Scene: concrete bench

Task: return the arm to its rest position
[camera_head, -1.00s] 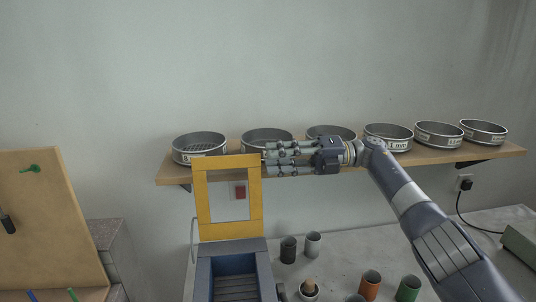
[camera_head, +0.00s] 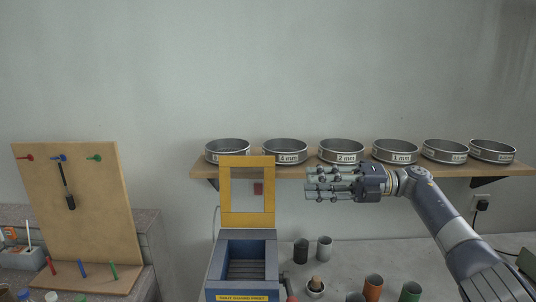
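My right arm comes in from the lower right. Its gripper (camera_head: 318,184) points left in front of the shelf's front edge, below the sieves labelled 2 mm and 1 mm. Its fingers stretch out roughly parallel with gaps between them, and nothing shows in them. My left gripper is not in view.
A wooden shelf (camera_head: 500,170) carries several round sieves, among them one marked 4 mm (camera_head: 286,152). Below stands a blue machine with a raised yellow frame (camera_head: 276,190). Several cups, including an orange one (camera_head: 373,287), stand on the bench. A pegboard (camera_head: 100,215) stands left.

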